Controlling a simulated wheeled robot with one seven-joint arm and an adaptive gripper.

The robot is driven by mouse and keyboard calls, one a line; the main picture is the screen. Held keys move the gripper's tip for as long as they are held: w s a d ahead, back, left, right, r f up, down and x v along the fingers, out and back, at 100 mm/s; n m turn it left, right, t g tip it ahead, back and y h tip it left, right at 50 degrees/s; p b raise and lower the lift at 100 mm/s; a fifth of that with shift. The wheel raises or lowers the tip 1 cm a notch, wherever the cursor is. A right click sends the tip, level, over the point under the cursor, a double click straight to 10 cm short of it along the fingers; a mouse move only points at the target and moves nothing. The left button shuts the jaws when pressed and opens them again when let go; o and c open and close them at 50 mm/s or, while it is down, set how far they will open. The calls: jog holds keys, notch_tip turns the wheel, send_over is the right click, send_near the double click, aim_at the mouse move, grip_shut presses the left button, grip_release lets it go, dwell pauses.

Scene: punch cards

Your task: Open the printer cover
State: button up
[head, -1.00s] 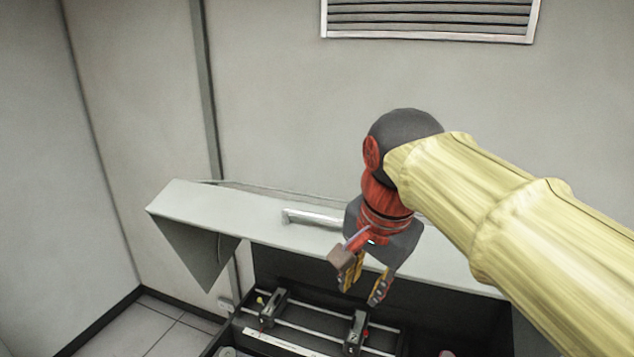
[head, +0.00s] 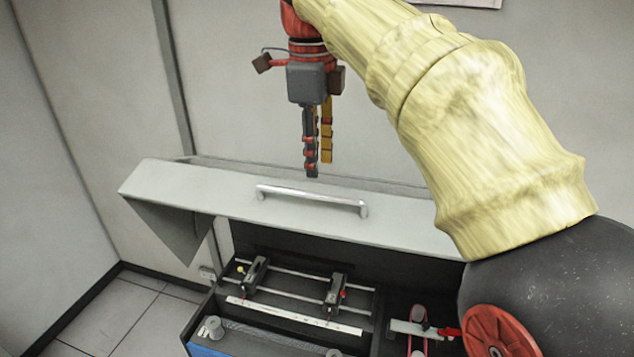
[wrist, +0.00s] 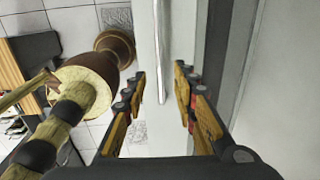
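The printer cover (head: 225,200) is light grey and stands raised at the back of the printer, with the inside showing below it. A silver bar handle (head: 312,198) runs along its face. The handle (wrist: 161,50) also shows in the wrist view, between the finger lines. My gripper (head: 318,165) points down above the cover's top edge, behind or over the handle, and looks clear of it. In the wrist view its fingers (wrist: 160,75) are spread with nothing held between them.
The open printer bay holds rails with two dark carriages (head: 337,292) and a white strip (head: 290,314). Red parts (head: 418,318) sit at its right side. A wall (head: 90,100) stands close behind. Tiled floor (head: 75,310) is free at the left.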

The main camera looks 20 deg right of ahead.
aim_at(318, 194)
jog(key=f, duration=0.6)
jog(key=shift+w+d+f, duration=0.25)
jog(key=shift+d+f, duration=0.05)
jog(key=shift+f, duration=0.05)
jog(key=shift+c, duration=0.7)
grip_shut()
